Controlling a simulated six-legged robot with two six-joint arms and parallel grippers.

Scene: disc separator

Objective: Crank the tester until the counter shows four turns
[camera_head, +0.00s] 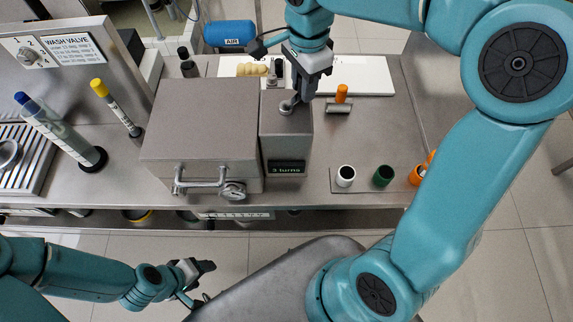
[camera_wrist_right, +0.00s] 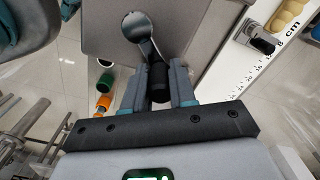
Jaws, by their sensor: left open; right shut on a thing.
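The tester is a grey metal housing (camera_head: 285,135) beside a larger steel box. Its green-lit counter (camera_head: 286,167) reads what looks like "3 turns". The crank (camera_head: 287,107) is on top of the housing; in the right wrist view its metal arm (camera_wrist_right: 146,36) runs from a round hub to a dark handle (camera_wrist_right: 160,88). My right gripper (camera_head: 298,92) is over the rear of the housing top, shut on the handle; its fingers (camera_wrist_right: 160,92) flank the handle in the wrist view. My left gripper (camera_head: 207,267) is open and empty, low in front of the bench.
The steel box (camera_head: 205,125) with a front handle and gauge stands left of the tester. White, green and orange cups (camera_head: 383,176) stand to the right.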

